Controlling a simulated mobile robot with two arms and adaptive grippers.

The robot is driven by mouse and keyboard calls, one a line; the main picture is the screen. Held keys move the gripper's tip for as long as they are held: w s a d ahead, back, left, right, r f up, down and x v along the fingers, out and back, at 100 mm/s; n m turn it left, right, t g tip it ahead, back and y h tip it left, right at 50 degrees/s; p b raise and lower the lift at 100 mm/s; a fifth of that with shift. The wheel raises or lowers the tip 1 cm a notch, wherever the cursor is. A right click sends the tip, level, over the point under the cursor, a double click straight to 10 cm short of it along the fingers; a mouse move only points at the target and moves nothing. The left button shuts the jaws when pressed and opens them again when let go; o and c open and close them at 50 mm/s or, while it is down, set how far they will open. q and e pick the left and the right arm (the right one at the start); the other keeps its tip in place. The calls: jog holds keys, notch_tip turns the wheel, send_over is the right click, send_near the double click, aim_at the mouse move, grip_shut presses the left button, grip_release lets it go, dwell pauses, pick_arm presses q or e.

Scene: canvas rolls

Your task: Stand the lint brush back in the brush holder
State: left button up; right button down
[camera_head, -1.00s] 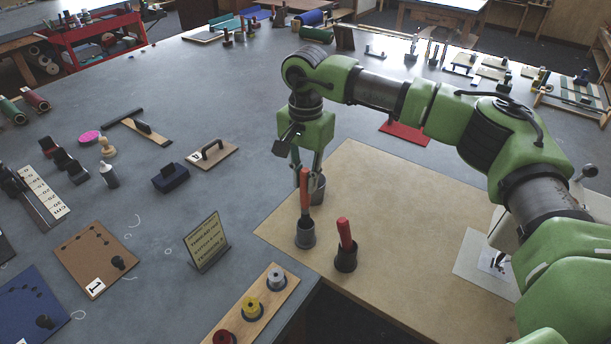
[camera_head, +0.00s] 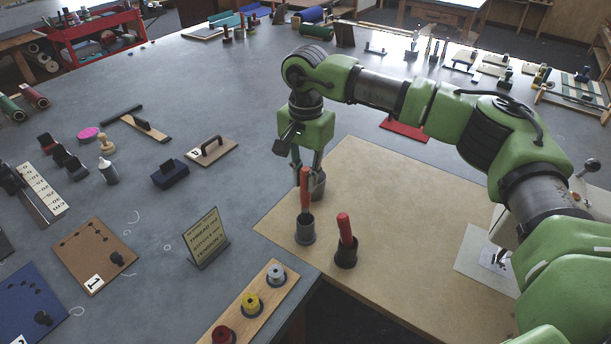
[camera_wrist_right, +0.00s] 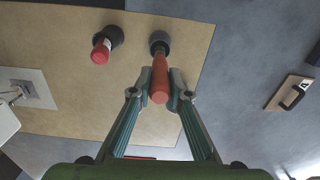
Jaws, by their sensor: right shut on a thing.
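The lint brush, by its orange handle (camera_head: 305,188), stands upright with its lower end in a dark grey cup-shaped brush holder (camera_head: 305,232); the head of the brush is hidden. My right gripper (camera_head: 307,164) points down and is shut on the upper part of this handle. In the right wrist view the orange handle (camera_wrist_right: 160,80) lies between the fingertips, and the holder (camera_wrist_right: 159,40) shows just past it. A second dark cup (camera_head: 346,256) with a red handle (camera_head: 345,230) stands to the right, apart from the gripper. My left gripper is not in view.
A grey cup (camera_head: 319,186) stands close behind the orange handle. The tan board (camera_head: 420,235) is mostly clear to the right. A yellow sign (camera_head: 206,238) and a wooden rack of spools (camera_head: 265,290) stand to the left and front.

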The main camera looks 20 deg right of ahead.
aim_at(305, 196)
jog(key=shift+f+b, duration=2.3)
jog(key=shift+f, duration=0.9)
jog(key=c, duration=1.8)
grip_release()
notch_tip(305, 196, up, 12)
jog(key=shift+r, duration=0.1)
